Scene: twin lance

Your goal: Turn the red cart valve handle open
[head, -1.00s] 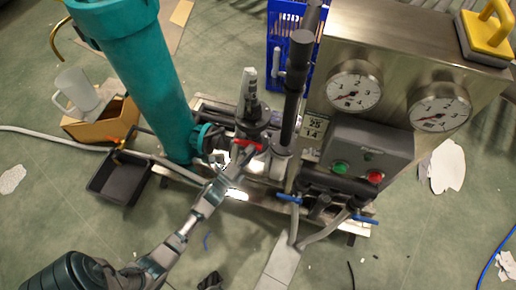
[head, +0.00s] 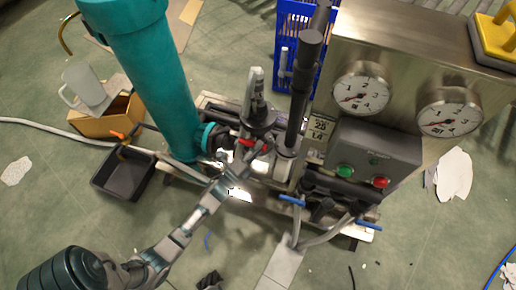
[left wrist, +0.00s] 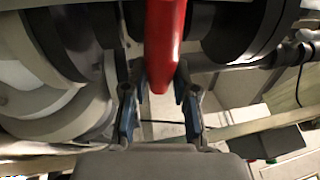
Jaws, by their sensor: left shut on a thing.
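The red cart valve handle (head: 247,142) shows as a small red piece on the pipework in the middle of the head view. In the left wrist view the red handle (left wrist: 164,45) comes down from the top, between the two fingers. My left gripper (left wrist: 160,95) is shut on the handle's lower end. In the head view my left gripper (head: 250,160) reaches up from the lower left to the valve, and its fingertips are hard to make out there. My right gripper is not in view.
A teal cylinder (head: 140,70) stands left of the valve, and a dark upright pipe (head: 302,90) stands to its right. A steel panel with two gauges (head: 361,88) and a grey button box (head: 375,155) is further right. A black tray (head: 123,173) lies on the floor at left.

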